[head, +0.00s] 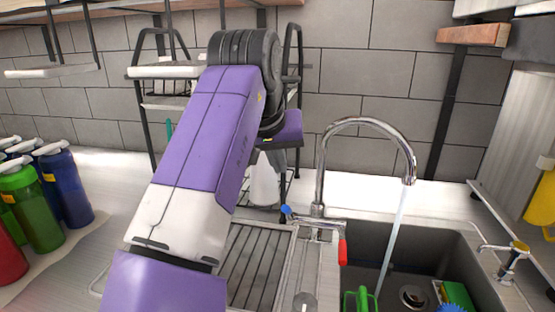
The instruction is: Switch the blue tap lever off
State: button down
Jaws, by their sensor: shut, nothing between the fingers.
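The chrome tap (320,180) stands behind the sink, and water runs from its curved spout into the basin. Its blue lever (286,211) is at the left end of the tap body, and its red lever (343,252) is at the right front. My gripper (281,168) hangs below my purple wrist, above and slightly left of the blue lever. It is shut and empty, and it appears apart from the lever. Its fingertips are small and partly hard to make out against the pale shape and rack behind.
The sink (440,250) holds a green object (360,300) and a sponge (457,295). A ribbed drainboard (258,262) lies left of the tap. A black wire rack (148,130) stands behind my arm. Several coloured bottles (62,185) stand at left. A small tap (512,262) is at right.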

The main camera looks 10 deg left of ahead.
jog(key=f, duration=0.2)
jog(key=w+f, duration=0.1)
jog(key=f, duration=0.4)
jog(key=shift+w+d+p, duration=0.25)
jog(key=shift+d+p, duration=0.15)
jog(key=shift+s+d+f, duration=0.2)
jog(key=shift+s+f, duration=0.2)
jog(key=shift+f, duration=0.05)
jog(key=shift+s+a+f, duration=0.1)
